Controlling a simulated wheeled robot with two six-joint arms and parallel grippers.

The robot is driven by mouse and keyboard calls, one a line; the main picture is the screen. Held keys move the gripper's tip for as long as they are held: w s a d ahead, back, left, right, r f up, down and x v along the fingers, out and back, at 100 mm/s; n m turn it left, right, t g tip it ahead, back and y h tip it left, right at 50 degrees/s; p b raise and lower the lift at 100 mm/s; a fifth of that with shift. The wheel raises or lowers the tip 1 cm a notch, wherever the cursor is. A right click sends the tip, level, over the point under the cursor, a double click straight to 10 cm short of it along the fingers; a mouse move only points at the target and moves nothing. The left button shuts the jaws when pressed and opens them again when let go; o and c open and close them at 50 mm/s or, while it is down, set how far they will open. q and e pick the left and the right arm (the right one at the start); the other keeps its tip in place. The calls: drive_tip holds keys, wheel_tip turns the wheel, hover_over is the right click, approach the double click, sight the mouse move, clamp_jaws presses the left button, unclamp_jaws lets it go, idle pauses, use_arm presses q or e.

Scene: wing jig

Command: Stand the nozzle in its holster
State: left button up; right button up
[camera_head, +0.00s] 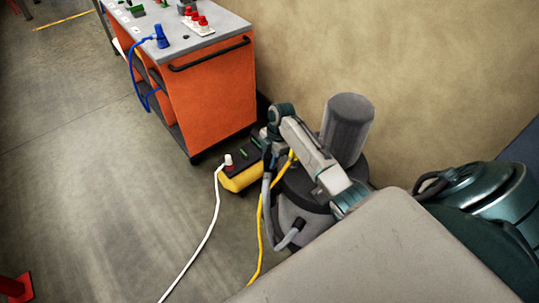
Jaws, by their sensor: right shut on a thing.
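My right gripper (270,138) is shut at the end of my right arm, beside the grey vacuum (296,213). A grey hose (268,205) rises from the vacuum's port to the gripper. The gripper appears shut on the nozzle at the hose's upper end, but the nozzle is mostly hidden by the gripper and dark shapes behind it. Its tilt cannot be told. I cannot make out the holster clearly. A tall grey cylinder (349,125) stands behind my right arm. My left gripper is not in view.
An orange cart (213,95) with a grey top stands at the upper left, carrying red items and a blue plug. A yellow and black power box (240,178) with a white plug sits on the floor. White and yellow cables cross the floor. The left floor is mostly clear.

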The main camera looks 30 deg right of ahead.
drive_tip(key=shift+f, duration=0.45)
drive_tip(key=o, duration=1.2)
drive_tip(key=b+v, duration=0.3)
drive_tip(key=v, duration=0.7)
drive_tip(key=shift+d+r, duration=0.15)
drive_tip(key=shift+r, duration=0.25)
